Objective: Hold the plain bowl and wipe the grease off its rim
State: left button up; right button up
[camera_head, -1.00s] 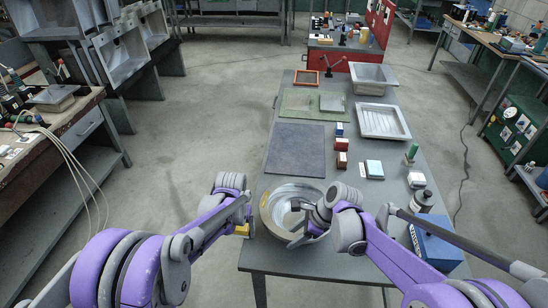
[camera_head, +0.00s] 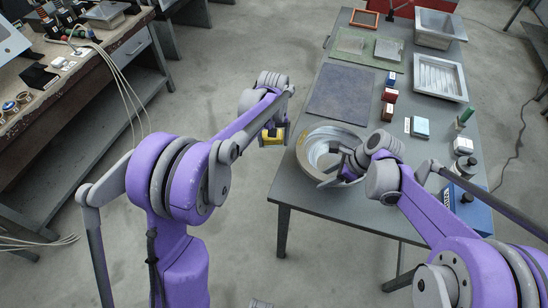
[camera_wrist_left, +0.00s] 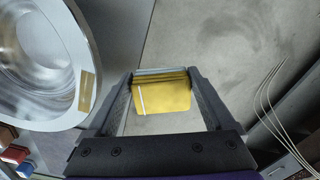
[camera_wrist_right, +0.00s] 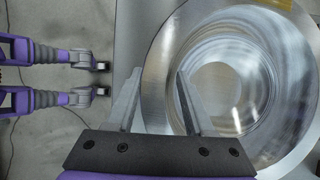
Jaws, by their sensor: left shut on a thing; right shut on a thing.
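The shiny metal bowl (camera_head: 306,146) stands near the front left edge of the grey table. My right gripper (camera_head: 338,176) is shut on its near rim. In the right wrist view its fingers (camera_wrist_right: 158,92) straddle the rim of the bowl (camera_wrist_right: 158,60). My left gripper (camera_head: 273,140) is shut on a yellow pad (camera_head: 270,134) with a white stripe, held left of the bowl, apart from it. The pad (camera_wrist_left: 165,95) shows clearly in the left wrist view. There, a yellow-brown grease patch (camera_wrist_left: 87,90) lies on the rim of the bowl (camera_wrist_left: 75,30).
A dark blue mat (camera_head: 340,93) lies behind the bowl. Small red and blue boxes (camera_head: 389,95), a light blue block (camera_head: 420,126), a white ribbed tray (camera_head: 440,78) and a blue box (camera_head: 470,208) stand to the right. Open floor lies left of the table.

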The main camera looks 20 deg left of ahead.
pick_arm(q)
jog(key=w+d+r+n, duration=0.4)
jog(key=d+r+n, duration=0.15)
jog(key=r, duration=0.25)
jog(key=w+d+r+n, duration=0.4)
jog(key=d+r+n, duration=0.15)
jog(key=r, duration=0.25)
jog(key=shift+n, duration=0.4)
jog(key=shift+a+f, duration=0.2)
jog(key=shift+f, duration=2.35)
jog(key=shift+f, duration=0.15)
